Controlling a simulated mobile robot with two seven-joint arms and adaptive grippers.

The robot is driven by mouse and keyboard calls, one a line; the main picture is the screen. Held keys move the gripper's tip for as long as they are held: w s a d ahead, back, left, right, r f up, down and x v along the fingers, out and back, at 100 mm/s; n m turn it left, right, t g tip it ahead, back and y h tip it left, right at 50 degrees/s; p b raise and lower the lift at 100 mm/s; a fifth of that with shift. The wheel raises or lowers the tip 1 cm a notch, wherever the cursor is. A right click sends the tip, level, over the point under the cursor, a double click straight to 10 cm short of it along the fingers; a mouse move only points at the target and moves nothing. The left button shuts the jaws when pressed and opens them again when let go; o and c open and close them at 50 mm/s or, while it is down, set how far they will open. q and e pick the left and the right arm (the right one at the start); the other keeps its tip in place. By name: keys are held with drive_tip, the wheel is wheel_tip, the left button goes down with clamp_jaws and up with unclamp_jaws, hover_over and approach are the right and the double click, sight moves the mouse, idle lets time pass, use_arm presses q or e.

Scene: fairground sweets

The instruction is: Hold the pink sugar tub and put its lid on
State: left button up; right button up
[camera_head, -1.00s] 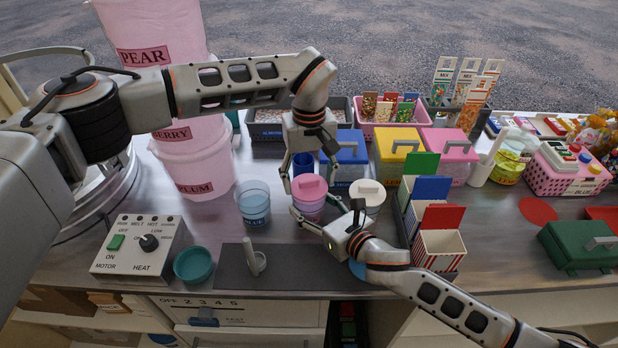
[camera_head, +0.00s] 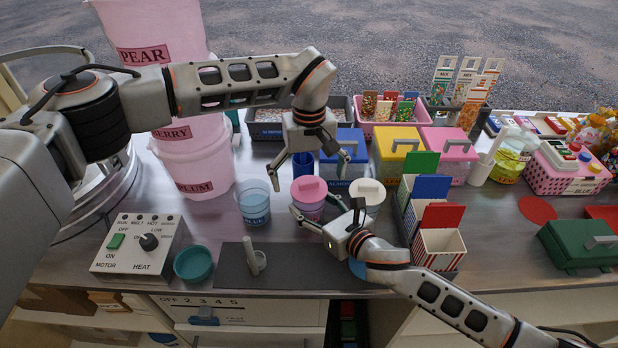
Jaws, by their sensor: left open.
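The pink sugar tub (camera_head: 308,210) stands upright behind the dark mat. Its pink lid (camera_head: 309,187) with a raised grip sits on top and looks level; whether it is fully pressed down I cannot tell. My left gripper (camera_head: 309,177) is open and empty, pointing down just above the lid, with its fingers spread to either side. My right gripper (camera_head: 316,213) comes in from the front right, with its fingers on both sides of the tub's body, and appears shut on it. Part of the tub is hidden by the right gripper.
A blue tub (camera_head: 254,207) without a lid stands left and a white-lidded tub (camera_head: 369,194) close right. A dark blue cup (camera_head: 303,163) is behind. Striped boxes (camera_head: 440,248) stand right.

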use_arm(q)
drive_tip(key=shift+r, duration=3)
clamp_jaws()
